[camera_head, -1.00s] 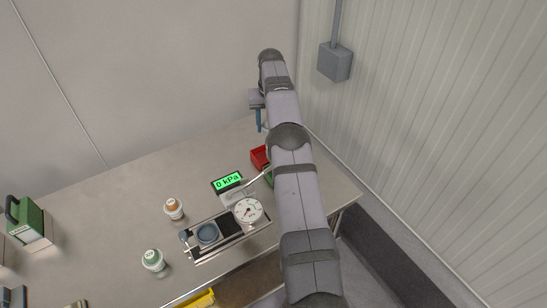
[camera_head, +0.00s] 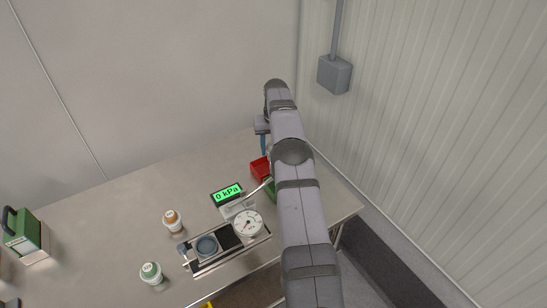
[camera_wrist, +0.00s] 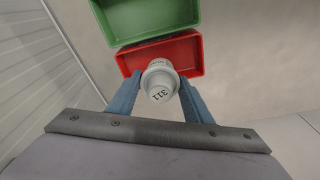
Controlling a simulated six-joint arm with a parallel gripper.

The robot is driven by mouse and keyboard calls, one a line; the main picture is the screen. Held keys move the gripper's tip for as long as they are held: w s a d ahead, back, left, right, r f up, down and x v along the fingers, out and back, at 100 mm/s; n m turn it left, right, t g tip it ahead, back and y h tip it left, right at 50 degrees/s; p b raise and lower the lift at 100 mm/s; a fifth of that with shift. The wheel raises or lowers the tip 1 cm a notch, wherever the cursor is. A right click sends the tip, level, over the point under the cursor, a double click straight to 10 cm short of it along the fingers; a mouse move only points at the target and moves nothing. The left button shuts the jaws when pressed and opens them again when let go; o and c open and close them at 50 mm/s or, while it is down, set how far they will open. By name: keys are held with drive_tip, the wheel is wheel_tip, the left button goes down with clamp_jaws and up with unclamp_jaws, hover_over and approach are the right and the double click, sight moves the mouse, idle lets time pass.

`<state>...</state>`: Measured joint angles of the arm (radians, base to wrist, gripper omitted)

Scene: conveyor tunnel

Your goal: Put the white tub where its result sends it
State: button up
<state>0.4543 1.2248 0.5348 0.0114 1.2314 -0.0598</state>
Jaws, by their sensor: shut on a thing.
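In the wrist view my gripper (camera_wrist: 157,98) is shut on the white tub (camera_wrist: 160,84), which has "311" on its end. The tub overlaps the near edge of the red bin (camera_wrist: 187,52); the green bin (camera_wrist: 140,15) lies beyond it. In the head view my gripper (camera_head: 263,145) points down by the red bin (camera_head: 258,168), and the tub is hidden there. The green bin (camera_head: 271,188) is partly hidden by my arm. A display (camera_head: 227,194) reads "0 kPa" beside a round dial gauge (camera_head: 247,223) on a test fixture (camera_head: 229,257). I cannot tell the tub's height above the bin.
An orange-lidded tub (camera_head: 172,221) and a green-lidded tub (camera_head: 152,273) stand left of the fixture. A green case with a handle (camera_head: 25,235) stands at the far left. A grey wall box (camera_head: 334,74) is at upper right. The table's (camera_head: 120,205) back left is clear.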

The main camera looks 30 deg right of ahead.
drive_tip(key=shift+f+p, duration=0.5)
drive_tip(key=shift+f, duration=1.85)
drive_tip(key=shift+f, duration=0.1)
drive_tip(key=shift+f, duration=0.15)
drive_tip(key=o, duration=1.2)
drive_tip(key=shift+c, duration=0.2)
drive_tip(key=r, duration=0.3)
drive_tip(key=s+r+b, duration=0.1)
drive_tip(key=r, duration=0.7)
drive_tip(key=shift+s+a+b, duration=0.2)
drive_tip(key=shift+a+b, duration=0.05)
drive_tip(key=shift+b, duration=0.15)
drive_tip(key=shift+s+r, duration=0.15)
drive_tip(key=shift+r, duration=0.55)
drive_tip(key=shift+a+r, duration=0.1)
